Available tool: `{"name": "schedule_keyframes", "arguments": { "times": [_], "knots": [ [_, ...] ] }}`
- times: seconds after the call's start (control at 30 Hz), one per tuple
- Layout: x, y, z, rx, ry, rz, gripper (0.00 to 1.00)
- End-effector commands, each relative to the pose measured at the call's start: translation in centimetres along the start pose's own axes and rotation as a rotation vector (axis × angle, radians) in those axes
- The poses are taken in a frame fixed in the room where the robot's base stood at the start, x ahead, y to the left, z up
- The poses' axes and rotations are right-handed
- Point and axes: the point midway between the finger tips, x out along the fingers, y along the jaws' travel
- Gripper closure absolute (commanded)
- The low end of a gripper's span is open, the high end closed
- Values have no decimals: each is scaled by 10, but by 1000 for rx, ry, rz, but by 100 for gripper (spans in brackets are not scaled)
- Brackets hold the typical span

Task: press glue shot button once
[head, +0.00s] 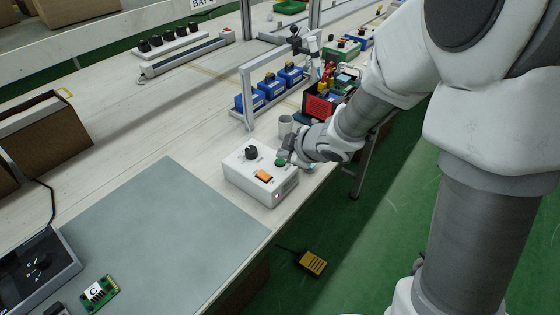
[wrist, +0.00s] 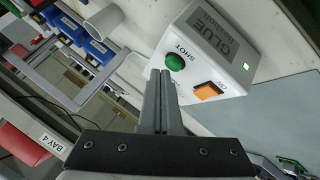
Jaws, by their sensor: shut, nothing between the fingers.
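The white glue dispenser box (head: 237,176) stands on the bench near its right edge. In the wrist view the box (wrist: 236,82) shows the word GLUE and a lit green indicator. The green shot button (head: 280,162) is on its top face and also shows in the wrist view (wrist: 175,62), labelled SHOT. An orange switch (head: 263,176) sits beside it. My gripper (head: 285,156) is just beside the green button, and in the wrist view its shut, empty fingertips (wrist: 160,73) appear right next to it. I cannot tell whether they touch the button.
A black knob (head: 251,152) stands up on the box. A grey cup (head: 286,125), blue bins (head: 270,86) under a grey frame and a red tool crate (head: 320,106) are behind. A grey mat (head: 170,235) lies in front, mostly clear. A yellow pedal (head: 312,263) is on the floor.

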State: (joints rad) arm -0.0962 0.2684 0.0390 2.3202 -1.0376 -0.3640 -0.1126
Motion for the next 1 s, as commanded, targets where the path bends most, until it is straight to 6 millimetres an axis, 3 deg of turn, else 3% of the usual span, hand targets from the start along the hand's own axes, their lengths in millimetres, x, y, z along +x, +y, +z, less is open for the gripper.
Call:
{"name": "schedule_keyframes", "arguments": {
  "times": [1.0],
  "knots": [
    [7,-5,5,1,0,0,100]
  ]
}}
